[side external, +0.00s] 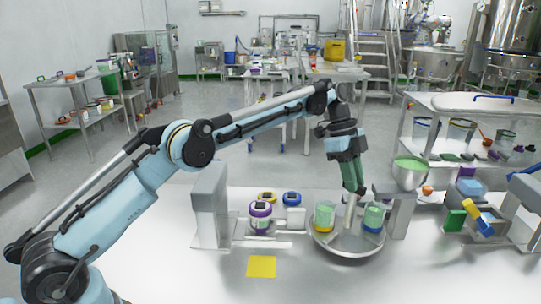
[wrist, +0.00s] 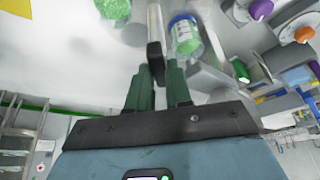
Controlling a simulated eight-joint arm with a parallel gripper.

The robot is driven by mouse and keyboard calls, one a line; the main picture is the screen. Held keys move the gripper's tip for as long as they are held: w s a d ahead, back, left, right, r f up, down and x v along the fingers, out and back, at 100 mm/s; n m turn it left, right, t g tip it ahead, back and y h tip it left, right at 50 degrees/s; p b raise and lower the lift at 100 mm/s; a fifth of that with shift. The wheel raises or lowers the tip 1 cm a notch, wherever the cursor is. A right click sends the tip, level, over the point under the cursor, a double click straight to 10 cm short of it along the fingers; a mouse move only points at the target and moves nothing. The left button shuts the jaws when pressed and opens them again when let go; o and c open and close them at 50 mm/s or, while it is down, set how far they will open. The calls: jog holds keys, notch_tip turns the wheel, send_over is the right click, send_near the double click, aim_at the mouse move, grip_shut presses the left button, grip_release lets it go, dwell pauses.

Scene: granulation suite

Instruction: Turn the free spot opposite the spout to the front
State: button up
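A round grey dish (side external: 347,250) stands on the white bench, with a pale upright post (side external: 349,213) near its middle. A green-filled tub with a yellow base (side external: 324,217) sits in it at the left, and a green-filled tub with a blue base (side external: 373,217) at the right. My gripper (side external: 356,188) points down at the post's top. In the wrist view its green fingers (wrist: 158,68) lie close on both sides of a dark bar end (wrist: 155,55); I cannot tell whether they press on it. The dish's far side is partly hidden. I cannot single out the spout.
A grey stand (side external: 400,215) and a bowl of green granules (side external: 410,173) are just right of the dish. A grey block (side external: 209,205) and lidded jars (side external: 260,215) stand left. A yellow square (side external: 261,267) lies on the clear front bench. A blue-and-yellow device (side external: 480,220) is farther right.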

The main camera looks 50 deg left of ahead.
jog(key=o, duration=0.4)
jog(key=shift+c, duration=0.2)
